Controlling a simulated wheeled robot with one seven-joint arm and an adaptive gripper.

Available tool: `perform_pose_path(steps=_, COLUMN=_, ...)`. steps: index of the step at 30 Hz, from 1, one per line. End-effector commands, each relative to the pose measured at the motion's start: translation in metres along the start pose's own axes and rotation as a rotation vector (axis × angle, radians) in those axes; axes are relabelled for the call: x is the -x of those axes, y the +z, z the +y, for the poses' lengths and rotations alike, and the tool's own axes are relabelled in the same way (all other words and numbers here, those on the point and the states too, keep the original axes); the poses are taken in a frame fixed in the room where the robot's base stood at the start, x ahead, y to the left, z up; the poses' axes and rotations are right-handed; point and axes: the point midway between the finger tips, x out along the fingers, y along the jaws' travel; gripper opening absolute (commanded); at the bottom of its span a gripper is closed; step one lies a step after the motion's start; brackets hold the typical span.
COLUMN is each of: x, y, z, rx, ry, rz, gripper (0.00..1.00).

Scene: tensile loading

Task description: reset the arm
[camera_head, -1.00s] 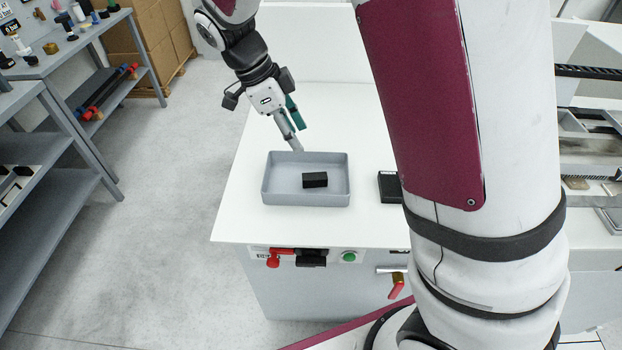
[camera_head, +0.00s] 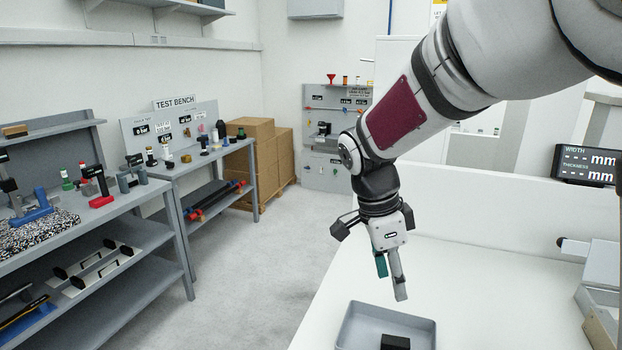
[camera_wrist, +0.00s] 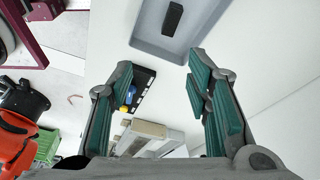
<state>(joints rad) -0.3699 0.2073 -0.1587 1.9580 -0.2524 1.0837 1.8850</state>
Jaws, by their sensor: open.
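My gripper (camera_head: 391,277) hangs pointing down over the white table (camera_head: 475,275), above and behind the grey tray (camera_head: 345,325). In the wrist view my gripper (camera_wrist: 160,80) has its two green-padded fingers spread wide, with nothing between them. The tray (camera_wrist: 150,42) lies beyond the fingertips there, apart from them. A black block (camera_head: 395,342) lies in the tray; it also shows in the wrist view (camera_wrist: 172,18). The lower part of the tray is cut off in the head view.
Grey shelves (camera_head: 100,222) with tools stand at the left, and a test bench (camera_head: 200,160) stands behind them. Cardboard boxes (camera_head: 252,140) are stacked at the back. A display (camera_head: 585,165) and grey equipment (camera_head: 600,295) are at the right. The table's middle is clear.

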Motion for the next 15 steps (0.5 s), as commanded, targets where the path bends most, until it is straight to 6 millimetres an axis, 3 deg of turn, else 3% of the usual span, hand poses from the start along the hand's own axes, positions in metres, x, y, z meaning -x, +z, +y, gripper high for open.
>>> perform_pose_path(steps=6, x=0.036, y=-0.025, z=0.044, rx=0.318, ry=-0.121, rz=-0.091, gripper=0.45)
perform_pose_path(steps=15, x=0.066, y=-0.046, z=0.106, rx=0.763, ry=-0.332, rz=-0.088, gripper=0.45)
